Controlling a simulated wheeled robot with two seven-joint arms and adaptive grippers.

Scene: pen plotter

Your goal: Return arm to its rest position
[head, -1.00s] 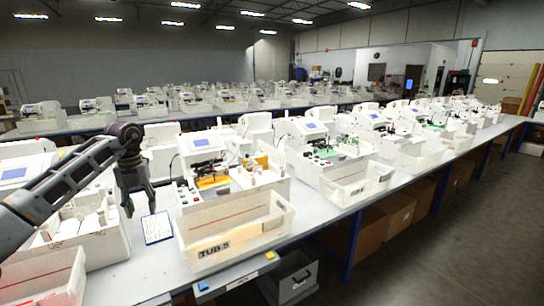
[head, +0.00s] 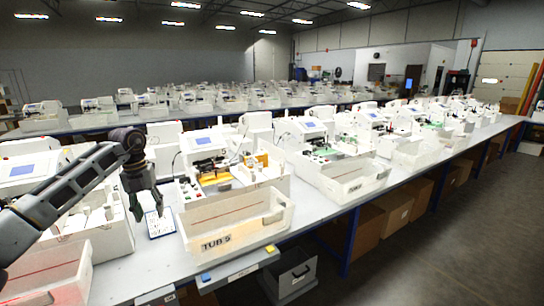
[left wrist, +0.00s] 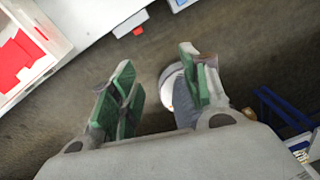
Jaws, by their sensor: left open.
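My left gripper (head: 147,205) hangs pointing down at the end of my left arm, at the left in the head view. It is above the bench, in front of a white card with writing (head: 161,223). In the left wrist view its green-padded fingers (left wrist: 160,90) are spread apart with nothing between them. Floor shows beyond them. My right gripper is in neither view.
A white plotter station (head: 215,170) and a tub marked TUB 5 (head: 236,222) stand right of my gripper. Another tub (head: 50,275) is at the lower left. A grey bin (head: 292,275) sits below the bench edge. The aisle floor (head: 450,230) is clear.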

